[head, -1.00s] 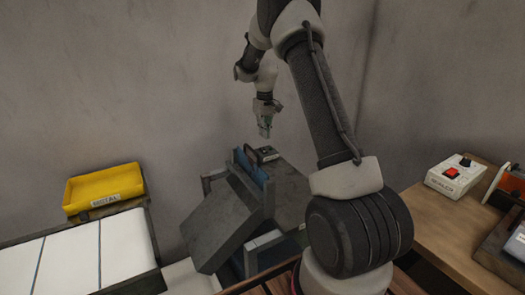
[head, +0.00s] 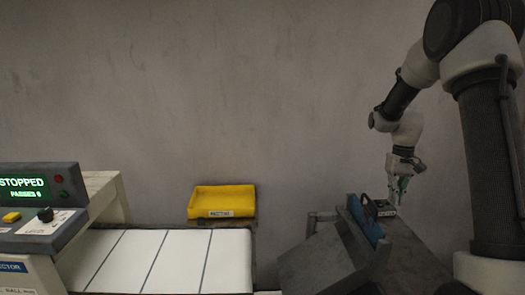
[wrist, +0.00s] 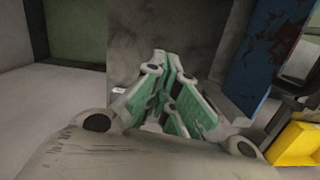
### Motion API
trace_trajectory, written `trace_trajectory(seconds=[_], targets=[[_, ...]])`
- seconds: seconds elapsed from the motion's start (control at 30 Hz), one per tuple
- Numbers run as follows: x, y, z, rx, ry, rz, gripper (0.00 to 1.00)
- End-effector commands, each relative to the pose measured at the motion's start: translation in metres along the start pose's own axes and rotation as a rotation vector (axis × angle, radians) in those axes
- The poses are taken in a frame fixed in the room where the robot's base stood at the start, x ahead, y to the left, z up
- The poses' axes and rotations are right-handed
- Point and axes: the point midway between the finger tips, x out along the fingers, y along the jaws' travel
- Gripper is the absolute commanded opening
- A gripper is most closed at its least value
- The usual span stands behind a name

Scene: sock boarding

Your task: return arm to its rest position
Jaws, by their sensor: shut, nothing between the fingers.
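My gripper (head: 398,193) hangs from my arm at the right of the head view, with its fingers pointing down. It appears above or just behind the grey machine with the blue panel (head: 366,221); the exact gap cannot be told. In the wrist view, the green-padded fingers of my gripper (wrist: 168,62) come together at their tips with nothing between them. My arm is bent, with the elbow high at the upper right.
A yellow tray (head: 223,202) stands behind a white slatted conveyor (head: 165,262). A control box (head: 38,200) reading STOPPED is at the left. A blue upright (wrist: 265,60) and a yellow part (wrist: 297,146) show in the wrist view. Wall space left of my arm is clear.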

Motion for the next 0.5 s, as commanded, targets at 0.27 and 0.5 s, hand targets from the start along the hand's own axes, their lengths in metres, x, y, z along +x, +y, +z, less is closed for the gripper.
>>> trace_trajectory(seconds=[0.27, 0.5], targets=[[-0.068, -0.025, 0.127, 0.014, 0.071, 0.007, 0.00], [-0.097, -0.041, 0.233, -0.002, 0.195, 0.009, 0.00]])
